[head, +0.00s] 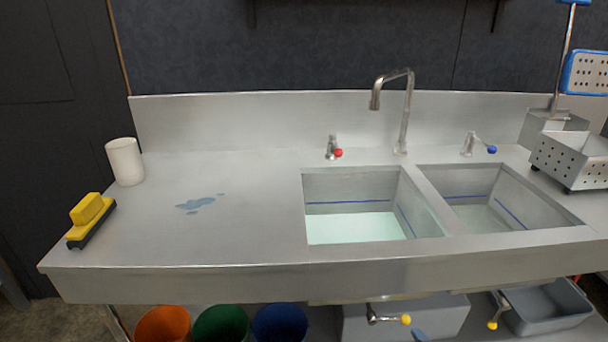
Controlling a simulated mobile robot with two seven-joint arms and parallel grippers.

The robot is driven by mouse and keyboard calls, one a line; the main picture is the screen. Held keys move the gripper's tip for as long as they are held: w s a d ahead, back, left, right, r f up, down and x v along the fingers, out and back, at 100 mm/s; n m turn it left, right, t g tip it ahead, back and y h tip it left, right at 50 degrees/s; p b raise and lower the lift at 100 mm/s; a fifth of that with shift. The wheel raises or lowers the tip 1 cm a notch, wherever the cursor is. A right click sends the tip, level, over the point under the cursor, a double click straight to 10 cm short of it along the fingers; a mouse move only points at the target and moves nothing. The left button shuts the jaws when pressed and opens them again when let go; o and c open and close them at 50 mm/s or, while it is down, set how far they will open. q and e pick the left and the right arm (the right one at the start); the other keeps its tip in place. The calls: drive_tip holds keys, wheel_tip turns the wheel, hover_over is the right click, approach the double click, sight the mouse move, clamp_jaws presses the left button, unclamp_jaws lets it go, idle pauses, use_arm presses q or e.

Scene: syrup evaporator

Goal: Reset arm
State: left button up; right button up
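Neither of my grippers shows in the head view, and no part of my arms is in the picture. A steel counter (240,220) with a double sink fills the middle of the view. The left basin (350,228) holds pale greenish liquid near a blue line on its wall. The right basin (480,217) also has a blue line and looks shallowly filled or empty; I cannot tell which.
Nearby are a white cylinder (125,161) and a bluish puddle (197,203). A faucet (404,110) rises behind the basins. A perforated basket (572,160) stands at right. Bins (220,325) are below.

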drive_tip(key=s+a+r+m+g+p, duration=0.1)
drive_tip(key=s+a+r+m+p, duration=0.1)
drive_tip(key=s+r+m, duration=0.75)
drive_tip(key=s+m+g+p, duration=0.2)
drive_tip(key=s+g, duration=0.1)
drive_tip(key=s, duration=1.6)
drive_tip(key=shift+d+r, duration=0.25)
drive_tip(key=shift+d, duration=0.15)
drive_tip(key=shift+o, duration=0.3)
